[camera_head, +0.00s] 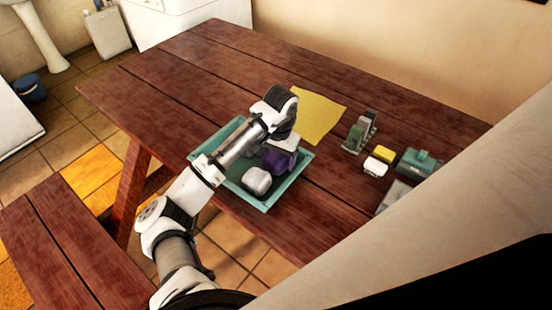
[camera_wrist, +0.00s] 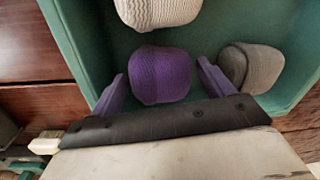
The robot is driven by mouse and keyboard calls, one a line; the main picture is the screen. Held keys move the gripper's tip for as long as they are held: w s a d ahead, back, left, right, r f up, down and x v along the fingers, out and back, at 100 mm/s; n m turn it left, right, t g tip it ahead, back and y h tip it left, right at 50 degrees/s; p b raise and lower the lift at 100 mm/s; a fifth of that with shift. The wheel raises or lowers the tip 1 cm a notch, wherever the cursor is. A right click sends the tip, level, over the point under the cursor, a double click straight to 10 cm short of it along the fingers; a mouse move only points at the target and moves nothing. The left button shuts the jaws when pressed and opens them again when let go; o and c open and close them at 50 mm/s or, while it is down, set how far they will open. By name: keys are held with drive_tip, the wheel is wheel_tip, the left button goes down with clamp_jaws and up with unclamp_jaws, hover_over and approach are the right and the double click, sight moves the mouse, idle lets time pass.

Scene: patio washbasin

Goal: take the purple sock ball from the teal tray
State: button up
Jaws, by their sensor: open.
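The teal tray (camera_head: 293,179) lies on the wooden table, and its wall (camera_wrist: 72,40) shows in the wrist view. The purple sock ball (camera_wrist: 160,76) sits in the tray. A white knitted ball (camera_wrist: 157,12) lies beyond it, also seen in the head view (camera_head: 257,180). A grey ball (camera_wrist: 251,68) lies to its right, by the tray wall. My gripper (camera_wrist: 162,69) is open, with one purple finger on each side of the purple sock ball. The right finger is between it and the grey ball. Contact cannot be told. In the head view my wrist hides part of the tray.
A yellow cloth (camera_head: 319,118) lies behind the tray. To the right stand a green and grey item (camera_head: 359,131), a yellow and white block (camera_head: 378,160), a teal box (camera_head: 418,163) and a grey item (camera_head: 395,196). The table's left side is clear.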

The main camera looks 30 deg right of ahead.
drive_tip(key=shift+f, duration=0.5)
drive_tip(key=c, duration=0.7)
